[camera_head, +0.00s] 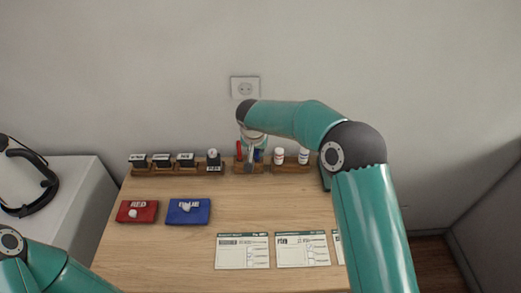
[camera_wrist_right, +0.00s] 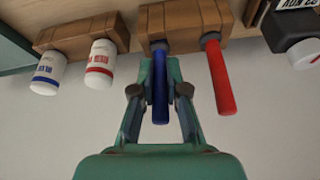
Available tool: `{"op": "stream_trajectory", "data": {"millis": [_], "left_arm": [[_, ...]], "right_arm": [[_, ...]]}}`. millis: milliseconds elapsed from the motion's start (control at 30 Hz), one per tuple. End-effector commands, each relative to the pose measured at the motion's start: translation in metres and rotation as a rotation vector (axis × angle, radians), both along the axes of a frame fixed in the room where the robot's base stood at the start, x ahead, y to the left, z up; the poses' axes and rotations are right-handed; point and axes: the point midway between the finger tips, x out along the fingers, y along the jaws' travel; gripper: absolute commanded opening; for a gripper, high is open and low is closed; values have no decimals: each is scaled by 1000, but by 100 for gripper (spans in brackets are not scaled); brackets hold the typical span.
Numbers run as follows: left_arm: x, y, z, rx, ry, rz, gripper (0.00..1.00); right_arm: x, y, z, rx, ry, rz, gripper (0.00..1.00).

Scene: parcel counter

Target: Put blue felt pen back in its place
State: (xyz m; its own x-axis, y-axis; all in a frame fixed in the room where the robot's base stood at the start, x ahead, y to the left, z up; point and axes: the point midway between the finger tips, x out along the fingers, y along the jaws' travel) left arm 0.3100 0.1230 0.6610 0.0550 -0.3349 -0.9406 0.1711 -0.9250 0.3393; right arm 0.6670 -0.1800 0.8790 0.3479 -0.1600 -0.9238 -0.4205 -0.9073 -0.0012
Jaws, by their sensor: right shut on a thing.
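The blue felt pen (camera_wrist_right: 160,88) is between the fingers of my right gripper (camera_wrist_right: 160,92), which is shut on it. The pen's far end meets a dark round collar on the wooden pen holder (camera_wrist_right: 190,18); how deep it sits I cannot tell. The red felt pen (camera_wrist_right: 222,85) stands in the same holder beside it, apart from my fingers. In the head view my right gripper (camera_head: 252,152) is at the holder at the back of the table and partly covers the pens. Of my left arm only links show at the lower left; its gripper is out of view.
White bottles with red (camera_wrist_right: 99,65) and blue (camera_wrist_right: 47,75) labels sit beside the pen holder. Several stamps (camera_head: 162,160) and a dark ink bottle (camera_head: 213,158) line the back left. Red (camera_head: 125,216) and blue (camera_head: 175,217) pads and printed cards (camera_head: 242,253) lie in front.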

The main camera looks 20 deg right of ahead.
Motion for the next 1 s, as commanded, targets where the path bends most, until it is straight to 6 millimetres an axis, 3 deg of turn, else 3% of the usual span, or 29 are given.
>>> {"op": "stream_trajectory", "data": {"millis": [33, 67, 133, 533, 1000], "left_arm": [[0, 0, 0, 0, 0, 0, 40], [0, 0, 0, 0, 0, 0, 40], [0, 0, 0, 0, 0, 0, 40], [0, 0, 0, 0, 0, 0, 40], [0, 0, 5, 0, 0, 0, 40]], "right_arm": [[0, 0, 0, 0, 0, 0, 0], [0, 0, 0, 0, 0, 0, 18], [0, 0, 0, 0, 0, 0, 28], [-1, 1, 3, 1, 0, 0, 28], [-13, 6, 36, 0, -1, 0, 28]]}}
